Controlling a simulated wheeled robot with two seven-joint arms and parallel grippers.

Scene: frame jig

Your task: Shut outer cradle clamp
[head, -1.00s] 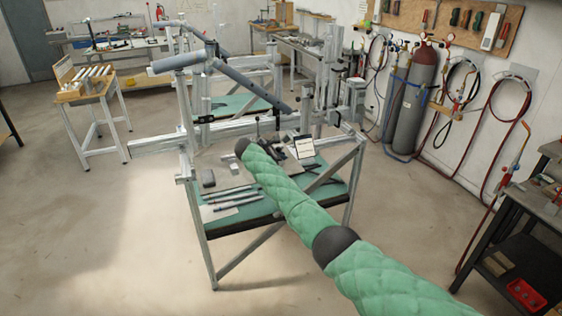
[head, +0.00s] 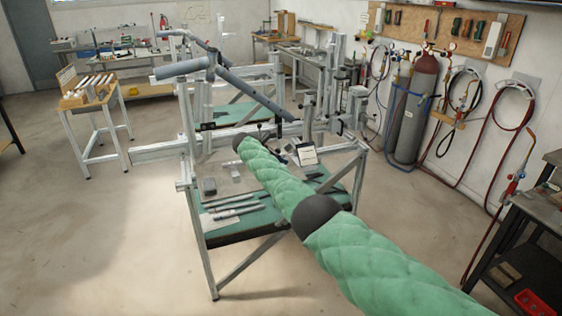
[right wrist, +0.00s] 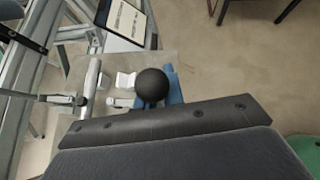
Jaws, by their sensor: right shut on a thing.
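The jig stand (head: 200,230) carries an aluminium rail with grey-blue frame tubes (head: 250,95) above it. My right arm, in a green quilted sleeve, reaches from the lower right to the jig's middle, and its end hides most of my right gripper in the head view. In the right wrist view, my right gripper (right wrist: 160,108) is shut at a black ball knob (right wrist: 152,85), which covers the fingertips. I take this knob as part of the clamp handle. Whether the clamp itself is open or shut cannot be told. My left gripper is not in view.
Gas cylinders (head: 414,115) stand by the right wall. A dark cart (head: 525,255) is at the lower right. The floor at left is clear.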

